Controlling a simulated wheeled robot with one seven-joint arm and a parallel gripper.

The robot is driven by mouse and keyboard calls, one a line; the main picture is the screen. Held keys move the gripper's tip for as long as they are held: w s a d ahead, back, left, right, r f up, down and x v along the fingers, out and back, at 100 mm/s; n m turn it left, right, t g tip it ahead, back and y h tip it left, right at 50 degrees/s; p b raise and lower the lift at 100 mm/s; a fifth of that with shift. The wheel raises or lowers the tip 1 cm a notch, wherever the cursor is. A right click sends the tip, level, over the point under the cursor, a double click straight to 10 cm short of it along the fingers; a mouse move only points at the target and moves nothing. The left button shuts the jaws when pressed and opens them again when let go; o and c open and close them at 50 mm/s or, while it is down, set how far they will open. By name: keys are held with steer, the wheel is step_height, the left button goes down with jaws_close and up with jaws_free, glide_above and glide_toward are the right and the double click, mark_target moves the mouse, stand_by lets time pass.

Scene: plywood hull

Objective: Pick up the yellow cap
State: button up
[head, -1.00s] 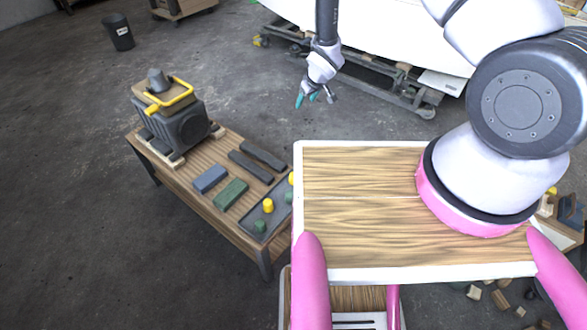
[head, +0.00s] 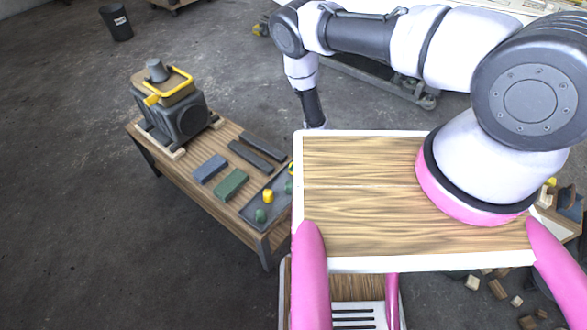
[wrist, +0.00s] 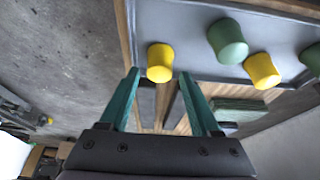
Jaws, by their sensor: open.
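In the wrist view a yellow cap (wrist: 160,62) stands on a grey tray (wrist: 190,14), near its edge. My gripper (wrist: 159,75) has its teal fingers spread, with this cap between and just beyond their tips; I cannot tell whether they touch it. A second yellow cap (wrist: 262,70) stands to the right, between two green caps (wrist: 228,40). In the head view one yellow cap (head: 268,196) shows whole on the tray (head: 250,212), and another (head: 291,168) is partly hidden at the edge of my wooden top. My gripper is hidden there.
The workbench (head: 185,177) also carries a blue block (head: 210,168), a green block (head: 230,184), two dark bars (head: 262,147) and a grey machine with a yellow handle (head: 175,110). The floor left of the bench is clear.

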steer(key=x, duration=0.5)
steer(key=shift+a, duration=0.1)
jaws_close()
steer(key=shift+r, duration=0.1)
